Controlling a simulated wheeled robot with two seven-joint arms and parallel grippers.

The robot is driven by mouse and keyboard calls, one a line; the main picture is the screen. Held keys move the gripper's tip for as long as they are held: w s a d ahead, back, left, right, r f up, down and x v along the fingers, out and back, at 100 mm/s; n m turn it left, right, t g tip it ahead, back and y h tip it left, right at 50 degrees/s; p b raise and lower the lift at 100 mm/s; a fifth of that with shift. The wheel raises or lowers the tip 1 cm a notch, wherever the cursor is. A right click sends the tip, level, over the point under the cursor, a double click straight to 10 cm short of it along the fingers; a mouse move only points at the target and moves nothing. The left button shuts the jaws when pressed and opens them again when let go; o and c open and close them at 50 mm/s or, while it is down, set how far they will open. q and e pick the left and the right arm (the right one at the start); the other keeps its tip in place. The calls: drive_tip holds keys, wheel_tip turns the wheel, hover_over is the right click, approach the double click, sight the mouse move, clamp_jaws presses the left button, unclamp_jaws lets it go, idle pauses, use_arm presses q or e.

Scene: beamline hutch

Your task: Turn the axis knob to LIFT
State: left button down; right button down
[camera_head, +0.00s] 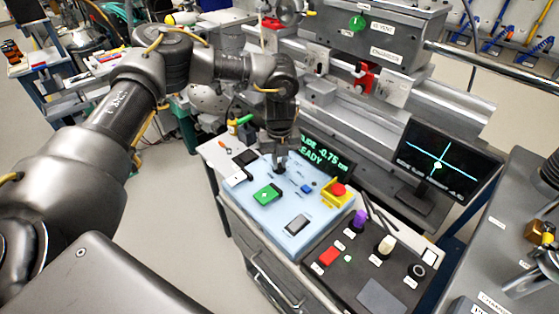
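My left gripper (281,168) points down at the back part of the light blue control panel (268,215). Its fingertips are small here, and I cannot tell whether they touch a knob or are shut on one. No label reading LIFT is legible, so I cannot tell which control is the axis knob; it may be hidden under the gripper. On the dark panel (325,250) to the right stand a purple knob (360,217), a cream knob (385,245) and a black round knob (417,270). My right gripper is not in view.
The blue panel bears a green square (267,195), a blue button (307,188) and a red stop button (339,190) in a yellow surround. A green-text display (325,160) stands behind it, partly legible. A crosshair monitor (444,165) stands to the right.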

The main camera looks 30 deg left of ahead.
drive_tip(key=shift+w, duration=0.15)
use_arm(q)
drive_tip(key=shift+m, duration=0.4)
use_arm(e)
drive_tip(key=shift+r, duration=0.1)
use_arm(q)
drive_tip(key=shift+m, duration=1.4)
drive_tip(key=m, duration=0.3)
drive_tip(key=shift+a+m, duration=0.15)
drive_tip(key=shift+m, duration=0.45)
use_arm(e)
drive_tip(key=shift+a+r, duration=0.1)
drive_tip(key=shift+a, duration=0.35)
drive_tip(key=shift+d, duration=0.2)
use_arm(q)
drive_tip(key=shift+r, duration=0.1)
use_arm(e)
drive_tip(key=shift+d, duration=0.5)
